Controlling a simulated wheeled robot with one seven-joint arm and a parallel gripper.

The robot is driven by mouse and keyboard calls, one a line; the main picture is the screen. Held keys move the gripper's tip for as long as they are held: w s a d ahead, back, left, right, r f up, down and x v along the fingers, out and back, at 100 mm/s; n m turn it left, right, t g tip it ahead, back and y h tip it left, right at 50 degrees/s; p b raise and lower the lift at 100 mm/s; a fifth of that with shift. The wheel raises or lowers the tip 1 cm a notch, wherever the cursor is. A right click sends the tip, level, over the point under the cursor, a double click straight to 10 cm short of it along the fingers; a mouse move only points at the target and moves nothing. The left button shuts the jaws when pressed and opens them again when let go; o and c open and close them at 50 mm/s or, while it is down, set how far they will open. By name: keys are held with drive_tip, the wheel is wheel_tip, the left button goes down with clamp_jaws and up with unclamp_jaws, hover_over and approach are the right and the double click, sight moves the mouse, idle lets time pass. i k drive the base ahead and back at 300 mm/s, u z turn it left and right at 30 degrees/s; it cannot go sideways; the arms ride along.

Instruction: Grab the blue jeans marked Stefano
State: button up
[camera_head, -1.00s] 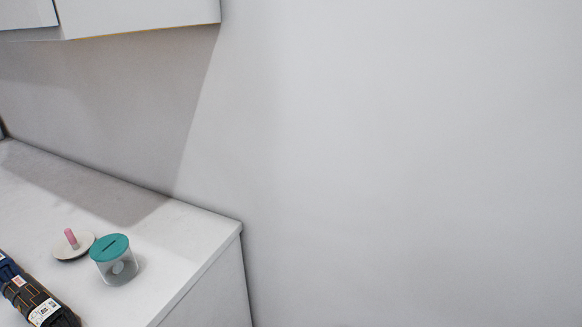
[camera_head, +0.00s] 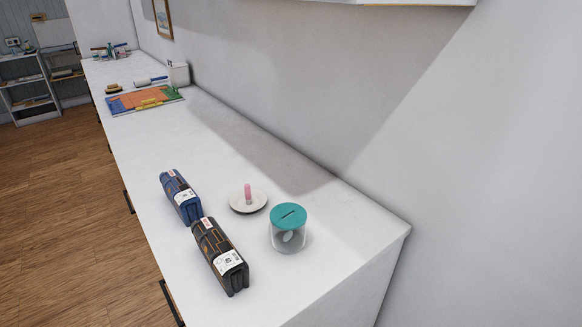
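A folded blue item (camera_head: 181,197), which looks like jeans, lies on the white counter near its front edge. It has a white label whose writing is too small to read. A folded dark grey or black item (camera_head: 220,254) with orange lines and a white label lies right beside it, closer to me. I cannot tell from the labels which one is marked Stefano. My gripper is not in view.
The long white counter (camera_head: 242,154) also holds a teal-lidded clear jar (camera_head: 288,228), a small dish (camera_head: 247,202) with a pink stick and a colourful board (camera_head: 146,99). A cabinet overhangs at the top. Wooden floor (camera_head: 62,215) is clear at left.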

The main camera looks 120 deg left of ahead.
sight(187, 202)
drive_tip(key=u, duration=0.15)
drive_tip(key=k, duration=2.35)
drive_tip(key=u, duration=2.8)
drive_tip(key=i, duration=0.5)
